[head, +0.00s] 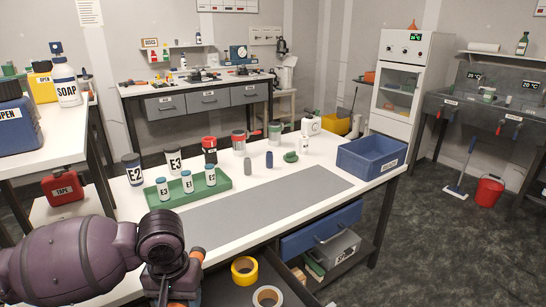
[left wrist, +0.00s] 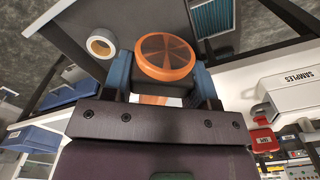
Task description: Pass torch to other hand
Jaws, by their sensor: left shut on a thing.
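My left gripper (left wrist: 160,78) is shut on the torch (left wrist: 165,57), whose round orange end with a brownish face shows between the two blue fingers in the left wrist view. The rest of the torch is mostly hidden by the gripper. In the head view my left arm comes in from the lower left. A small orange part of the torch (head: 197,253) shows beside the wrist, at the bench's front edge. My right gripper is in neither view.
The white bench has a bare grey mat (head: 265,208) in front. Below, an open drawer holds a yellow tape roll (head: 235,277).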

